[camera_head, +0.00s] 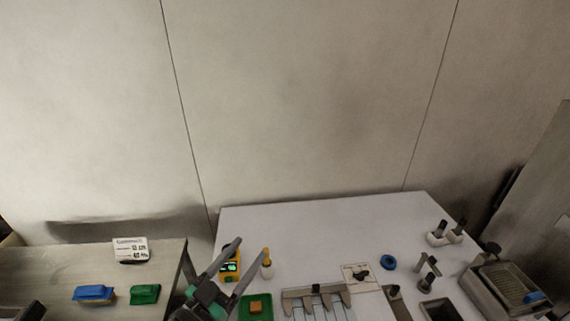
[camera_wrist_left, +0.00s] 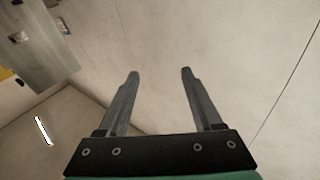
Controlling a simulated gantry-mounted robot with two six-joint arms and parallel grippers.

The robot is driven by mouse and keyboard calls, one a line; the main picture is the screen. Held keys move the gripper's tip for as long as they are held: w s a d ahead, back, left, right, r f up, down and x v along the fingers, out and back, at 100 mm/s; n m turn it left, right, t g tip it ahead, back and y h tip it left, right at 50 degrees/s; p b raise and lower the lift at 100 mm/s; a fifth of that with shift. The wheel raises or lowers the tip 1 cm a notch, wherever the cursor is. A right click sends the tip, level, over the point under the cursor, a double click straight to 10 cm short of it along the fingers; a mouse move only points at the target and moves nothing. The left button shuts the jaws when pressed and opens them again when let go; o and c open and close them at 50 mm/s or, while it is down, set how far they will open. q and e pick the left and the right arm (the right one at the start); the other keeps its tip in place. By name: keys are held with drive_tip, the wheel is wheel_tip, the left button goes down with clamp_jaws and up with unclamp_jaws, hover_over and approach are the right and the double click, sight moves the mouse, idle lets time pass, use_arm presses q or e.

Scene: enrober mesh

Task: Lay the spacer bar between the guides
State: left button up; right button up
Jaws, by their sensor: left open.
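My left gripper (camera_head: 243,258) is over the left part of the white table in the head view, its two grey fingers apart with nothing between them. The same open fingers show in the left wrist view (camera_wrist_left: 160,72) against bare wall. A grey notched bar (camera_head: 315,291) lies at the table's front, with thin parallel rods running from it toward the lower edge. A dark flat piece (camera_head: 398,304) lies to its right, partly cut off. I cannot tell for certain which piece is the spacer bar or which are the guides. My right gripper is not in view.
A yellow device (camera_head: 230,268) and a green tray (camera_head: 248,312) with an orange block are close to my left gripper. A blue ring (camera_head: 389,262) and a metal machine (camera_head: 505,288) are right. A side bench (camera_head: 60,265) holds blue and green items. The white table's back is clear.

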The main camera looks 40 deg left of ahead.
use_arm(q)
drive_tip(key=w+d+r+m+t+h, duration=0.15)
drive_tip(key=d+r, duration=0.25)
drive_tip(key=r, duration=0.6)
drive_tip(key=w+d+r+m+t+h, duration=0.1)
drive_tip(key=w+d+r+t+h, duration=0.15)
drive_tip(key=r, duration=0.65)
drive_tip(key=s+d+r+t+h, duration=0.1)
drive_tip(key=s+d+r+t, duration=0.1)
drive_tip(key=r, duration=0.7)
drive_tip(key=s+d+r+t, duration=0.2)
drive_tip(key=s+d+r, duration=0.2)
drive_tip(key=d+r, duration=0.2)
wheel_tip(320, 180, up, 3)
drive_tip(key=shift+s+f+h, duration=0.15)
drive_tip(key=shift+s+h, duration=0.05)
drive_tip(key=shift+h, duration=0.2)
drive_tip(key=shift+o, duration=0.4)
drive_tip(key=shift+s+r, duration=0.1)
drive_tip(key=shift+r, duration=0.1)
drive_tip(key=shift+f+n, duration=0.1)
drive_tip(key=shift+n, duration=0.15)
